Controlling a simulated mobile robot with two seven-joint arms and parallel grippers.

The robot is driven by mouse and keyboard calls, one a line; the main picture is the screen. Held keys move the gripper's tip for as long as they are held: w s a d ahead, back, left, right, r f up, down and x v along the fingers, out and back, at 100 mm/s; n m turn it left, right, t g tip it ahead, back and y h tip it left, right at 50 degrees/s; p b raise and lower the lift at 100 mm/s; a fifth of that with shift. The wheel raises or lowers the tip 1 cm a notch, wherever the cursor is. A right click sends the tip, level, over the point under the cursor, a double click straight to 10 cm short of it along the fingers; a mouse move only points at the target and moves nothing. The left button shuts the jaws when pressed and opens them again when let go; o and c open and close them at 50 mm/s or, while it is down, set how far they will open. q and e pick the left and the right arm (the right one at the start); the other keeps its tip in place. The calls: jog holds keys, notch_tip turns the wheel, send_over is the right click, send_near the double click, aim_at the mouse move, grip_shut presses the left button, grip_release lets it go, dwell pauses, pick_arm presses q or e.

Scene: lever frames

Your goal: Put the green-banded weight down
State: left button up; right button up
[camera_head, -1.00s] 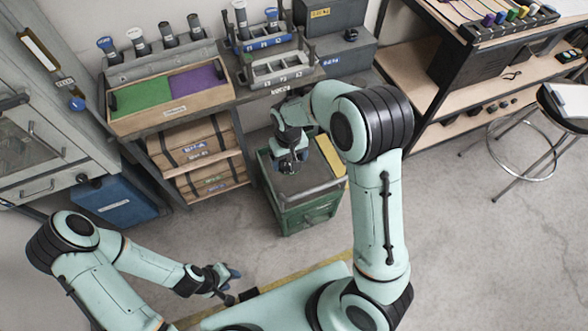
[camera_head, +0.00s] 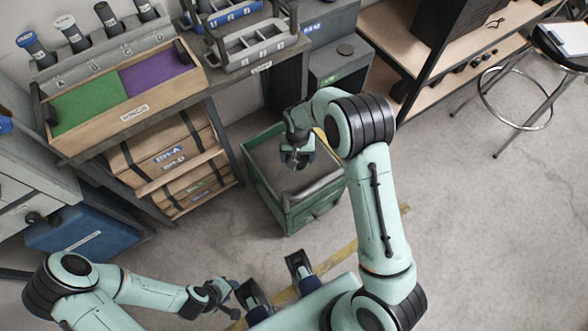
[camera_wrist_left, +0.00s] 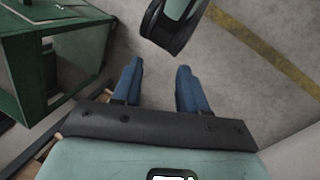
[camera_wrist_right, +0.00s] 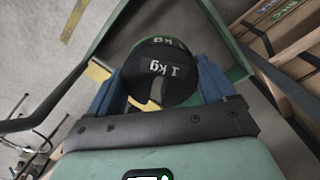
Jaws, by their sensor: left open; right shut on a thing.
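A dark round weight (camera_wrist_right: 165,80) marked "1 kg" is between the fingers of my right gripper in the right wrist view. I cannot tell whether the weight touches the cart. The cart also shows behind the weight in the right wrist view. My left gripper (camera_wrist_left: 160,66) is open and empty, with floor between its fingers. In the head view it is low, left of centre.
A wooden bench with a tray of green (camera_head: 90,105) and purple (camera_head: 158,72) mats stands left of the cart. Cardboard boxes (camera_head: 170,160) fill the shelf below it. A blue box (camera_head: 80,230) is at the left. A stool (camera_head: 515,95) is at the right. Floor right of the cart is clear.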

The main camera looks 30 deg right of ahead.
jog(key=w+d+m+b, duration=0.1)
jog(key=d+m+b, duration=0.5)
jog(key=d+b, duration=0.2)
pick_arm(q)
jog(key=w+a+f+t+y+b, duration=0.1)
jog(key=w+a+f+t+b, duration=0.25)
jog(key=w+f, duration=0.65)
pick_arm(e)
send_near(314, 173)
jog(key=shift+w+a+f+m+b, duration=0.1)
jog(key=shift+f+m+b, duration=0.25)
jog(key=shift+f, duration=0.2)
pick_arm(q)
jog(key=s+a+f+n+g+b, duration=0.1)
jog(key=s+f+g, duration=0.2)
jog(key=s+f, duration=0.4)
jog(key=shift+s+a, duration=0.15)
jog(key=shift+s, duration=0.1)
pick_arm(e)
jog(key=shift+f, duration=2.5)
pick_arm(q)
jog(key=shift+s+f, duration=0.1)
jog(key=shift+f, duration=0.1)
pick_arm(e)
jog(key=shift+f, duration=0.15)
jog(key=o, duration=1.8)
jog(key=shift+c, duration=0.2)
pick_arm(q)
jog(key=shift+r, duration=0.1)
